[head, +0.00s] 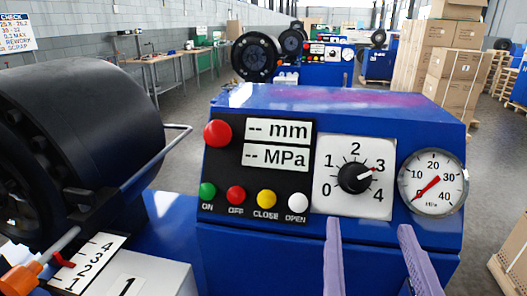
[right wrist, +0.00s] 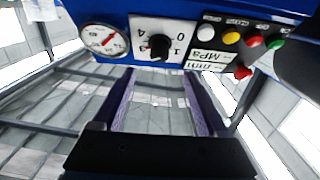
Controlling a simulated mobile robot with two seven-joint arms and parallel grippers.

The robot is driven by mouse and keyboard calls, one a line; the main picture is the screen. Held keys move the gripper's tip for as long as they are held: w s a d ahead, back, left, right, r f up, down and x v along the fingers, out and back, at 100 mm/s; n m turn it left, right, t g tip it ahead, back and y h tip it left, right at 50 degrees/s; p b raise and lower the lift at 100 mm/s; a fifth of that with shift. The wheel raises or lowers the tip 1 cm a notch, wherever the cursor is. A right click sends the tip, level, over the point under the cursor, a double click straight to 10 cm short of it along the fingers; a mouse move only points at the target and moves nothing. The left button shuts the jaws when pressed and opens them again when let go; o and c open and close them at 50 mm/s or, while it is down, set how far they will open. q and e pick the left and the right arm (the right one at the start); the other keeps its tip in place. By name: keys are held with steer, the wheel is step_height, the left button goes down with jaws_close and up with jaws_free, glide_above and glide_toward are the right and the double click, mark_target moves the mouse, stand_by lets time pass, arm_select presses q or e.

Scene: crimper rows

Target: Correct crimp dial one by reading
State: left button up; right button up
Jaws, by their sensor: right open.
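The crimp dial (head: 355,178) is a black knob on a white plate marked 0 to 4; its red-tipped pointer is at about 3. It shows upside down in the right wrist view (right wrist: 158,47). A plate with a 1 (head: 128,287) marks this machine. A scale (head: 92,262) numbered 1 to 4 has a red pointer near 2 and 3. My right gripper (head: 370,226) is open, its two purple fingers below the dial plate and apart from the knob. It also shows in the right wrist view (right wrist: 158,72), empty. My left gripper is not in view.
The round gauge (head: 433,182) right of the dial has its red needle at the low end. The displays (head: 277,144) read dashes. Several buttons and a red mushroom button (head: 217,134) sit left. A black crimper head (head: 90,130) fills the left. Cartons (head: 455,65) stand behind right.

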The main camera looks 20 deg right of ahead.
mark_target(359, 182)
steer(key=p+x, duration=0.1)
steer(key=x, duration=0.8)
steer(key=shift+w+d, duration=0.2)
steer(key=shift+d, duration=0.05)
jaws_close()
